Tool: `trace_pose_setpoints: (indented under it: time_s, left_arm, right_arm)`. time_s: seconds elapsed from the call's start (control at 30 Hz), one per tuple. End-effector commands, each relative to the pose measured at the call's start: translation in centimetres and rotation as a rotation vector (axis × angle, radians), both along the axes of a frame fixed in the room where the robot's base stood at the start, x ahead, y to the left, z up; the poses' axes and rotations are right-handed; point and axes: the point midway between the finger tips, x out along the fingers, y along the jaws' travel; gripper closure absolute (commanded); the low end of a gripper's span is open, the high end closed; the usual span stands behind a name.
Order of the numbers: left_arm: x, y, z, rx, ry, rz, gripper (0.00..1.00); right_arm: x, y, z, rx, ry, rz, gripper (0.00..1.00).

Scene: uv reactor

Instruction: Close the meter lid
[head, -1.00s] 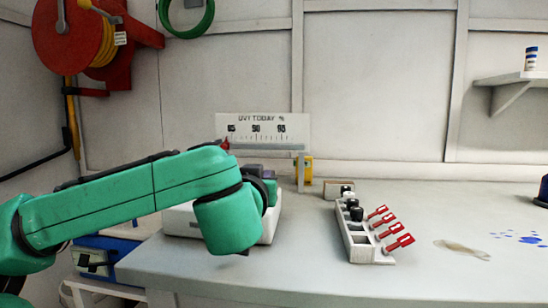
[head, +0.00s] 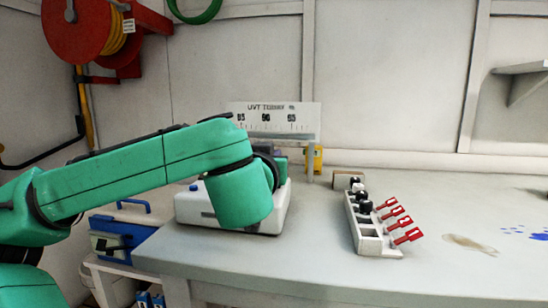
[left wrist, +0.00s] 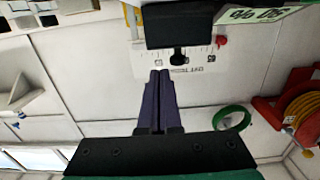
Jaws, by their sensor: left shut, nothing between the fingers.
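The white meter (head: 200,207) stands on the left part of the bench, partly hidden behind my left arm. In the left wrist view a black block with a small dark knob (left wrist: 178,28) hangs just beyond the fingertips; it looks like the meter's raised lid, but I cannot tell its angle. My left gripper (left wrist: 160,74) has its dark fingers together, with nothing between them. The fingertips appear close to the black block; I cannot tell whether they touch. In the head view my arm mostly hides the gripper. My right gripper is not in view.
A white rack (head: 367,238) with black caps and red tags stands right of the meter. A printed scale board (head: 275,120) stands behind. A blue-handled case (head: 115,235) is left of the bench. A red hose reel (head: 75,32) hangs on the wall.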

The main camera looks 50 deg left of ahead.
Motion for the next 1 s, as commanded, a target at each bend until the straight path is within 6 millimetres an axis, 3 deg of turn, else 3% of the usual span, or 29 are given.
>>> trace_pose_setpoints:
  time_s: [0.13, 0.4, 0.53, 1.0]
  left_arm:
    - [0.0, -0.1, 1.8, 0.002, -0.003, -0.001, 1.0]
    - [-5.4, -4.1, -1.2, 0.008, -0.01, -0.002, 1.0]
    - [-7.1, -5.3, -1.8, 0.006, -0.008, -0.002, 1.0]
    - [-7.6, -5.7, -2.0, 0.004, -0.007, -0.001, 1.0]
  right_arm:
    - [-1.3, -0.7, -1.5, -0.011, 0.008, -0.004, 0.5]
    - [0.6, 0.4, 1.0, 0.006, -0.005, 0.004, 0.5]
    - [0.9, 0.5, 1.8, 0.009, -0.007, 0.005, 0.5]
    - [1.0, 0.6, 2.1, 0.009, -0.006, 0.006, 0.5]
